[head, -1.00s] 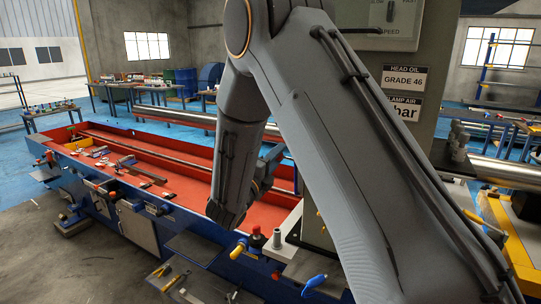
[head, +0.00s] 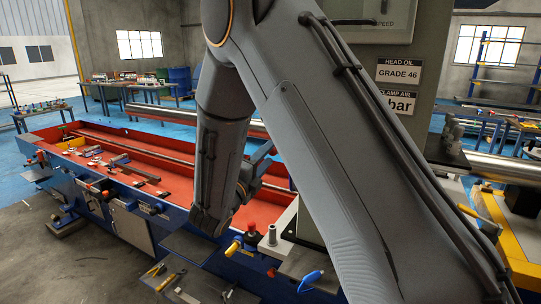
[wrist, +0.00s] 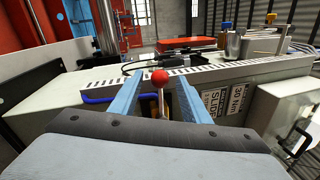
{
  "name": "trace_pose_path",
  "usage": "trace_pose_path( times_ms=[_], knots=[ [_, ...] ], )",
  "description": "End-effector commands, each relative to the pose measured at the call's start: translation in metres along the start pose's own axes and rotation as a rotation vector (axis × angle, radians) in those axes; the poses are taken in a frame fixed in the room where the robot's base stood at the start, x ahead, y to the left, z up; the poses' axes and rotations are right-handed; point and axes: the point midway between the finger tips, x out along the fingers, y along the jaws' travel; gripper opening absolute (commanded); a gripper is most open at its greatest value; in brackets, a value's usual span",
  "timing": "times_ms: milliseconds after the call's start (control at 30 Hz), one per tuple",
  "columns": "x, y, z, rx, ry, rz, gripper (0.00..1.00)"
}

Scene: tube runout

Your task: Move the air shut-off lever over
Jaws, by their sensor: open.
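In the wrist view a lever with a red ball knob (wrist: 160,77) on a thin metal stem stands upright between the two blue fingers of my gripper (wrist: 157,92). The fingers are spread, with a gap on each side of the stem, and hold nothing. The stem's foot is partly hidden by my wrist housing. No label naming the air shut-off lever is readable. In the head view, a red knob (head: 251,228), a yellow handle (head: 234,247) and a blue handle (head: 311,281) are on the near end of the machine; the fingers are not clearly visible there.
The long blue machine with a red trough (head: 165,183) runs to the left. Beyond the knob lie a grey slotted housing (wrist: 235,72) and a red plate (wrist: 188,44). A blue tube (wrist: 98,99) runs beside the left finger. A grey control column (head: 425,120) stands at the right.

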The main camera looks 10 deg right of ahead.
Motion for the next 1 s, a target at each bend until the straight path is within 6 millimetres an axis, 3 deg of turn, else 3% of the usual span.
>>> trace_pose_path(
  times_ms=[100, 300, 733, 867, 1000],
  knots=[
    [-0.02, 0.002, 0.001, 0.001, -0.002, -0.001, 0.43],
    [-0.041, 0.001, 0.001, 0.0, -0.002, 0.0, 0.43],
    [-0.043, 0.0, -0.004, 0.006, 0.011, 0.004, 0.43],
    [-0.032, 0.005, -0.042, 0.093, 0.133, 0.06, 0.43],
    [-0.03, 0.018, -0.126, 0.326, 0.43, 0.151, 0.43]
  ],
)
